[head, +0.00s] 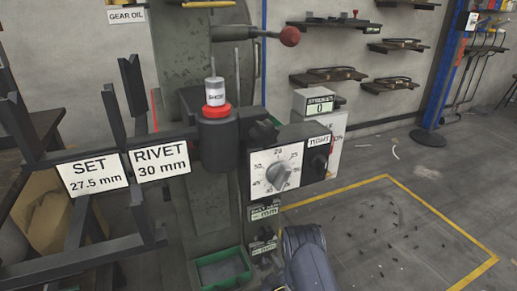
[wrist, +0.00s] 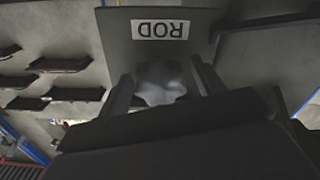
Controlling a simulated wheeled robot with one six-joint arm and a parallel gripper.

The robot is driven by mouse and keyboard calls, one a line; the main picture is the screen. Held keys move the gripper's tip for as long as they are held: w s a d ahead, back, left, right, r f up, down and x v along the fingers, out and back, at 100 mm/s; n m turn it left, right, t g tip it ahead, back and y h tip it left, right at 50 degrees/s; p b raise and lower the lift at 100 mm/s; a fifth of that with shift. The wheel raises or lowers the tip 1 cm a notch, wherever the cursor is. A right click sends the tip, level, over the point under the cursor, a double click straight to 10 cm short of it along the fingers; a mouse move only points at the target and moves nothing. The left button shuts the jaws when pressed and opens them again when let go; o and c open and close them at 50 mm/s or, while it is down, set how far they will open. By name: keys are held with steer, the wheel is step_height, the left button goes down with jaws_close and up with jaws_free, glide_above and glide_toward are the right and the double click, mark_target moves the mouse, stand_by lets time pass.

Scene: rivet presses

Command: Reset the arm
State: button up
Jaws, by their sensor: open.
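My gripper (wrist: 163,80) shows upside down in the wrist view, with its two dark fingers apart. In the head view, a dark rounded part of my arm (head: 306,256) rises from the bottom edge, in front of the press (head: 197,60); the fingers cannot be made out there.
The press has a red-knobbed lever (head: 289,37), a red-collared cylinder (head: 216,112), a dial (head: 276,173) and a counter reading 0 (head: 320,104). Signs read SET 27.5 mm (head: 93,176) and RIVET 30 mm (head: 160,161). A green tray (head: 222,272) sits low. Yellow-lined floor (head: 400,225) lies right.

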steer(key=m, duration=0.5)
steer(key=shift+m, duration=0.3)
steer(key=shift+s, duration=0.15)
